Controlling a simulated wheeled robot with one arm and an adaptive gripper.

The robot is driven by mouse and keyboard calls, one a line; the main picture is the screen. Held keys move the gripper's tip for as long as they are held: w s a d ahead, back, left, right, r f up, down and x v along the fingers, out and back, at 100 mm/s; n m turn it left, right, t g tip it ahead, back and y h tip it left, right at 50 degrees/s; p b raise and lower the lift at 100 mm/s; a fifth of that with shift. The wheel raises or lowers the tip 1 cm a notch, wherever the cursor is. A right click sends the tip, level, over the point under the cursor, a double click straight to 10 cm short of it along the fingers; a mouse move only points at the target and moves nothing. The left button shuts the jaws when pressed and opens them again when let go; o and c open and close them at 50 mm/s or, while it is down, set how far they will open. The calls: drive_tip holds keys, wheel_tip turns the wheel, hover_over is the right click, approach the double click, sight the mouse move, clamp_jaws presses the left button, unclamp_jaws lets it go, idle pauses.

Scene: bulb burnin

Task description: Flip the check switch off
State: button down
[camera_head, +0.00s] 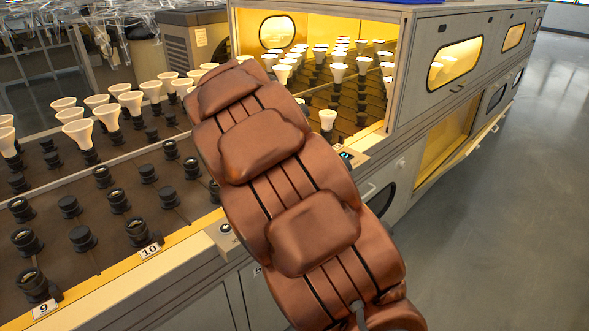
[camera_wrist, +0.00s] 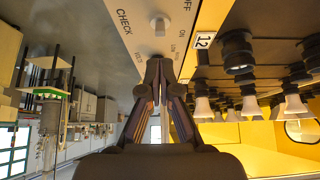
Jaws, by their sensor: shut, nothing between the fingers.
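CHECK is printed on one side, ON and OFF on the other. I cannot tell which way it is set. My gripper (camera_wrist: 158,82) is shut and empty, its fingertips together just below the switch in the picture, with a visible gap between. Whether the tips touch the panel is unclear. In the head view my brown padded arm hides my gripper, and I cannot make out the check switch.
A bench rack (camera_head: 95,255) carries rows of dark sockets, some with white bulbs, left of my arm. A lit cabinet (camera_head: 437,30) with more bulbs stands behind. A socket (camera_wrist: 236,52) by label 12 is close right of the switch. Open floor (camera_head: 510,200) lies right.

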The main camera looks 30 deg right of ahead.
drive_tip(key=s+a+r, duration=0.1)
drive_tip(key=a+r, duration=0.4)
drive_tip(key=shift+a, duration=0.4)
